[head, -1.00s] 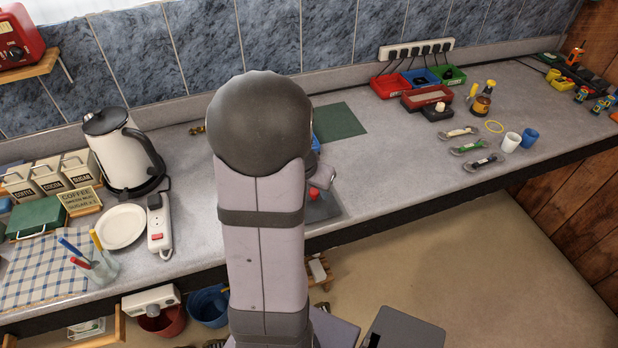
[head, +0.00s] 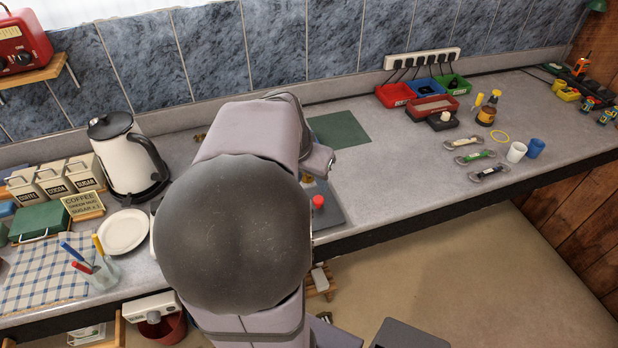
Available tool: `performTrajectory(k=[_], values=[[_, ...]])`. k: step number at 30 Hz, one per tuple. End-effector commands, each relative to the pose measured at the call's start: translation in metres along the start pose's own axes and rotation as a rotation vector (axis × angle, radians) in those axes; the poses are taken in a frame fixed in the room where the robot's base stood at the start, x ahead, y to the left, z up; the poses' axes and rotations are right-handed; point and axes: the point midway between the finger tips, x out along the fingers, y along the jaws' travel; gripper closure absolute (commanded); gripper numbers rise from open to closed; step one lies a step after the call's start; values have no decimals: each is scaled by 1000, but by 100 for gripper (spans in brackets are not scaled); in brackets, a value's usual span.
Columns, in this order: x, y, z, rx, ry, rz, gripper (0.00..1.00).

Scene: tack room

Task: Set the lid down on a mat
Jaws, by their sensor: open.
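A flat green mat (head: 338,129) lies bare on the worktop, right of my arm. A dark grey mat (head: 332,212) lies nearer the front edge, partly hidden by my arm. A red knob (head: 318,202) shows over the dark mat; it may belong to the lid, but my arm hides what is around it. A bit of something blue shows just behind the knob. My gripper's fingers are hidden behind my arm; only the arm links and part of the wrist show, between the two mats.
A kettle (head: 124,158), white plate (head: 123,231) and jar of pens (head: 97,270) stand at left.

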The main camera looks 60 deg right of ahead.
Motion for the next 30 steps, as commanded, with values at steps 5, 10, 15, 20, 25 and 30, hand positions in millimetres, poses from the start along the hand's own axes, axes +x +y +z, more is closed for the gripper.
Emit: performTrajectory(k=[5,10,15,20,25,30], values=[[-2,0,0,-1,0,0,59],[-1,-11,9,-48,-12,-13,59],[0,-51,50,-236,-59,-63,59],[-5,-97,125,-547,-129,-137,59],[-15,-122,219,-924,-205,-212,59],[-25,-118,295,-1249,-260,-267,59]])
